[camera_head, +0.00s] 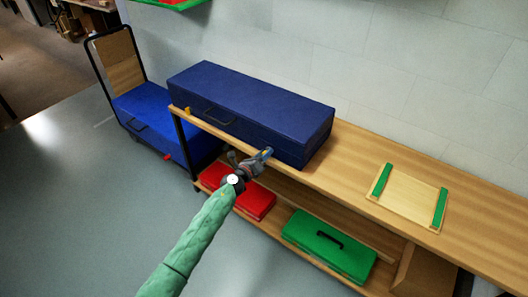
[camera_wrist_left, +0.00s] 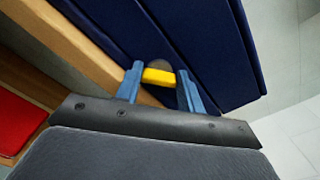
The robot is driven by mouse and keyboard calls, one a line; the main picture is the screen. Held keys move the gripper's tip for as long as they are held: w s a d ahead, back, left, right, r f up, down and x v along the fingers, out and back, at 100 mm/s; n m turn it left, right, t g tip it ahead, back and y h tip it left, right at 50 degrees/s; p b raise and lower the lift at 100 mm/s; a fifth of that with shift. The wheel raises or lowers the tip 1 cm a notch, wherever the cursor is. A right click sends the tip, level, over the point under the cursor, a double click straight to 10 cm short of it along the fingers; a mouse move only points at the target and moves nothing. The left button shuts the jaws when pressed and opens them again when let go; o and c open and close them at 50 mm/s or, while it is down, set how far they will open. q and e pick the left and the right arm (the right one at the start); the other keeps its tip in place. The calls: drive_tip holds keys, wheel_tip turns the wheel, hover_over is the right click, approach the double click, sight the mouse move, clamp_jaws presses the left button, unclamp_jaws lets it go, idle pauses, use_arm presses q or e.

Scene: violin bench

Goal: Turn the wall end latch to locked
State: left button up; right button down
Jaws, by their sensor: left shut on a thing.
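A long dark blue case (camera_head: 250,105) lies closed on the wooden bench. One yellow latch (camera_head: 187,110) shows on its front near the left end. A second yellow latch (camera_wrist_left: 158,77) is on the case front near the right end. My left gripper (camera_head: 266,154) reaches up to that right-end latch. In the left wrist view its two blue fingers (camera_wrist_left: 160,90) are shut on the yellow latch, one on each side. A dark round plate shows behind this latch, partly hidden by it. I cannot tell whether the latch is locked. My right gripper is out of view.
The wooden bench (camera_head: 365,150) runs along the pale wall. A wooden tray with green strips (camera_head: 380,180) sits right of the case. A red case (camera_head: 255,200) and a green case (camera_head: 328,245) lie on the lower shelf. A blue case (camera_head: 150,105) rests on a trolley at left.

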use_arm(q)
drive_tip(key=n+p, duration=0.1)
drive_tip(key=n, duration=0.4)
drive_tip(key=n+p, duration=0.2)
drive_tip(key=n, duration=0.3)
drive_tip(key=shift+a+f, duration=0.1)
drive_tip(key=shift+f, duration=0.1)
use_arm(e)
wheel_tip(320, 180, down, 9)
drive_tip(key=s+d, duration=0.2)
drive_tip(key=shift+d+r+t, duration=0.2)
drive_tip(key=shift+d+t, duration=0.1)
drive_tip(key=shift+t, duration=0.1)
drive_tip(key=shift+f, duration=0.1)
use_arm(q)
drive_tip(key=shift+n, duration=0.3)
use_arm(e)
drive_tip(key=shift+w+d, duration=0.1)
use_arm(q)
drive_tip(key=o, duration=1)
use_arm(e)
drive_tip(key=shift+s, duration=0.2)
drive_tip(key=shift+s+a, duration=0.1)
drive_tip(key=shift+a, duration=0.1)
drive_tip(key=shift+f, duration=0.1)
